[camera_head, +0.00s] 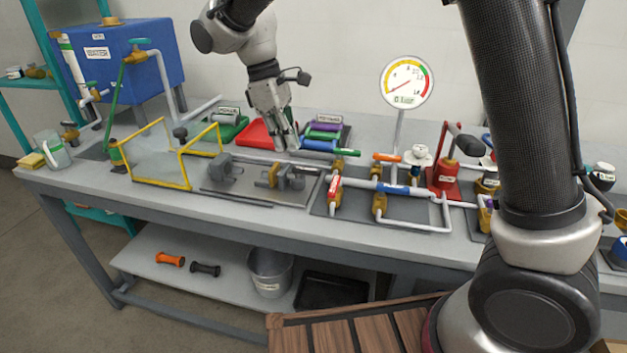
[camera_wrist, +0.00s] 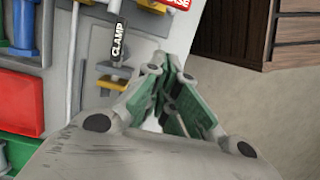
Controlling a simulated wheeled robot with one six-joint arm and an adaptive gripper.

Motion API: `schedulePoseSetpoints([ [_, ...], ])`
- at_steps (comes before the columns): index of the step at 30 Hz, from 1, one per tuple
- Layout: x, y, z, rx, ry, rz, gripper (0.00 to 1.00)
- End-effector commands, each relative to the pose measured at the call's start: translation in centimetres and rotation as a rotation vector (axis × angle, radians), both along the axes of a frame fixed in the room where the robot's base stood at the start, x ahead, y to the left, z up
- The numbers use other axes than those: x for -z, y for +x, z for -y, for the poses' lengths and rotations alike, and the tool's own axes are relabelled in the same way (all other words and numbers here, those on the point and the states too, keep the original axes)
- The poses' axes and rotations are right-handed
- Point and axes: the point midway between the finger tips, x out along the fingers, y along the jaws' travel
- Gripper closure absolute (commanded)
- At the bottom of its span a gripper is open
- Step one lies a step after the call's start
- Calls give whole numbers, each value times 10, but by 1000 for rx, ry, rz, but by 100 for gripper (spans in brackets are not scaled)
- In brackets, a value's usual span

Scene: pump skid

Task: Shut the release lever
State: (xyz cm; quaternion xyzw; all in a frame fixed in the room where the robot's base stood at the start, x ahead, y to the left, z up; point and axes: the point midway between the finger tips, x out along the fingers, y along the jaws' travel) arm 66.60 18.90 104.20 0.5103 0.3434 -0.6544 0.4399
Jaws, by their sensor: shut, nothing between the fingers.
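The release lever (camera_head: 335,188) carries a red label and stands on a brass valve on the grey plate, right of the clamp. In the wrist view its red label (camera_wrist: 178,4), reading "ASE", is cut off by the top edge. I cannot tell the lever's exact angle. My gripper (camera_head: 287,147) is over the bench, behind the clamp and left of the lever, apart from it. In the wrist view my gripper (camera_wrist: 170,68) has its green-padded fingers together, with nothing held between them.
The clamp (camera_head: 272,177) lies in front of my gripper; its black "CLAMP" label (camera_wrist: 118,40) shows in the wrist view. A red tray (camera_head: 252,133), a green tray (camera_head: 218,134) and coloured cylinders (camera_head: 319,145) are close by. A gauge (camera_head: 407,82) stands behind the piping. A yellow frame (camera_head: 183,168) is left.

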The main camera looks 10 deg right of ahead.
Motion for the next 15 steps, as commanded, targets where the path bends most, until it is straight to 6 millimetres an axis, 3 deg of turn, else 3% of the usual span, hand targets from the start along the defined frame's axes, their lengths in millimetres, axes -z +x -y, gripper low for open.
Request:
schedulePoseSetpoints([
  [8,13,-1,3,1,-2,-1,100],
  [15,59,-6,15,2,-2,-2,100],
])
